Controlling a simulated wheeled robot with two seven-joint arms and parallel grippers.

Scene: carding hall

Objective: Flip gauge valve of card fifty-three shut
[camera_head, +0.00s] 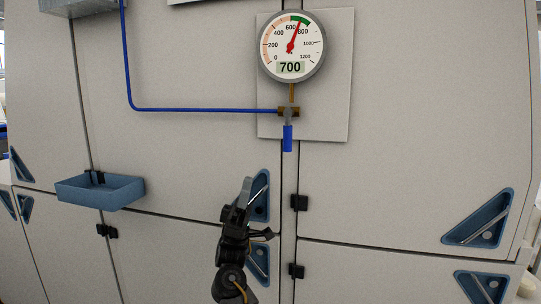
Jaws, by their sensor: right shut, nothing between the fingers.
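The round pressure gauge (291,47) is mounted on a pale plate on the machine front. Its red needle stands in the green zone and its display reads 700. Below it is a small brass valve body (289,112). Its blue lever (288,138) hangs straight down, in line with the gauge stem and across the blue pipe. My right gripper (247,186) is shut and empty, below and left of the lever and apart from it. My left gripper is not in view. No card number is visible.
A blue pipe (190,109) runs from the top left to the valve. A blue tray (99,191) juts from the panel at left. Triangular recessed handles (479,217) and black latches (299,202) sit on the panels. The space around the lever is clear.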

